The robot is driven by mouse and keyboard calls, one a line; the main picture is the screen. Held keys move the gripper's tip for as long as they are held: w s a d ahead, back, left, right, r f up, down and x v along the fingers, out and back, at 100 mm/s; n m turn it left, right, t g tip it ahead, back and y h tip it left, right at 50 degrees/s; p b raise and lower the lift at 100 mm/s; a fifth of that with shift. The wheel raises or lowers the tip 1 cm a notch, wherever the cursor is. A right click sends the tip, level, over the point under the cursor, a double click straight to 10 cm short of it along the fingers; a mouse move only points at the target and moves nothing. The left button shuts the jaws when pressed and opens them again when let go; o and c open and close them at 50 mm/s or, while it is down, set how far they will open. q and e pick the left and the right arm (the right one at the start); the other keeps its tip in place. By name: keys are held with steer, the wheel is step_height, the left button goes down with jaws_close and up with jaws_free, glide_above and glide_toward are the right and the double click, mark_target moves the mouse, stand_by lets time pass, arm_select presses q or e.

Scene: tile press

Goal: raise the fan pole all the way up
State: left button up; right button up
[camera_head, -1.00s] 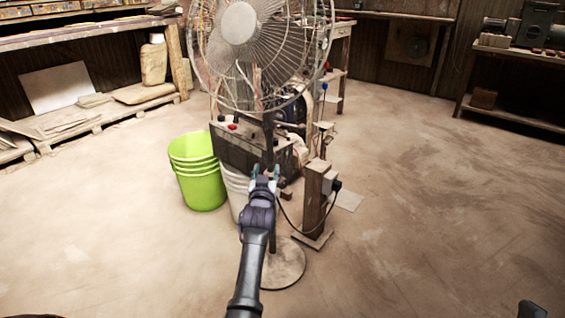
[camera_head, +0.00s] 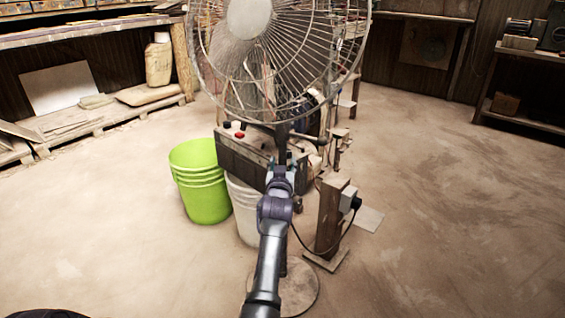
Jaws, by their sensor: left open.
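A standing fan (camera_head: 282,60) with a round wire cage is close in front of me, its top cut off by the picture's upper edge. Its thin dark pole (camera_head: 282,133) runs down below the cage, and its round base (camera_head: 300,290) rests on the floor. My left gripper (camera_head: 287,160) is open at the pole below the cage, its fingertips pointing away from me. My arm hides most of the lower pole. I cannot tell whether the fingers touch the pole. My right gripper is not in view.
Green stacked buckets (camera_head: 201,185) and a white bucket (camera_head: 243,208) stand left of the pole. The tile press (camera_head: 245,155) is behind it. A wooden post (camera_head: 331,215) with a cable stands close on the right. The floor at right is clear.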

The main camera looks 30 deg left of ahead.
arm_select(q)
steer(key=shift+r, duration=0.1)
jaws_close()
stand_by(0.4)
